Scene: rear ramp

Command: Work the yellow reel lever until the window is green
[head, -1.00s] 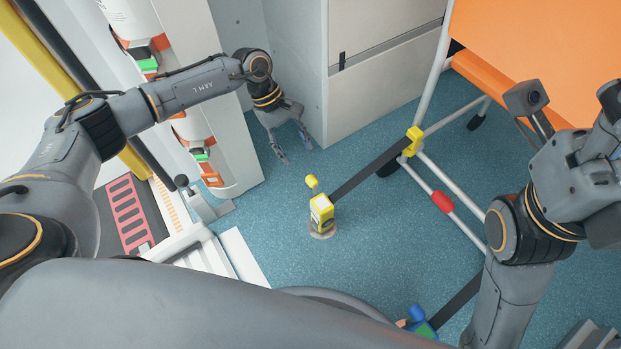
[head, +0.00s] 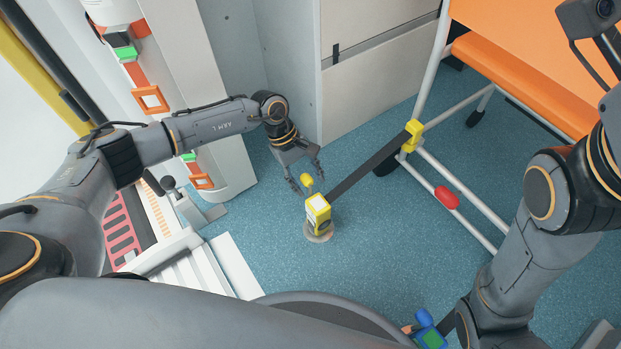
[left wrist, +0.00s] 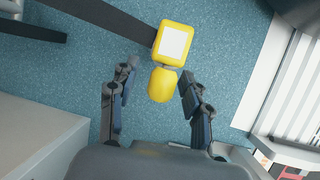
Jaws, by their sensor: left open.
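The yellow reel (head: 318,212) stands on a round floor mount, with a dark strap running from it up to the cart frame. Its lever (head: 307,182) ends in a rounded yellow knob. My left gripper (head: 306,181) is open at the lever. In the left wrist view the knob (left wrist: 162,84) sits between the spread fingers (left wrist: 157,80), with gaps on both sides. The window (left wrist: 174,41) on the reel's top looks white, not green. My right gripper's fingers are outside the picture; only that arm shows at the right.
A wheeled cart with an orange top (head: 535,60) stands at the right. A blue reel (head: 428,330) with a green window is at the bottom. A pale cabinet (head: 370,75) stands behind my left gripper. Blue floor (head: 370,260) is clear between the reels.

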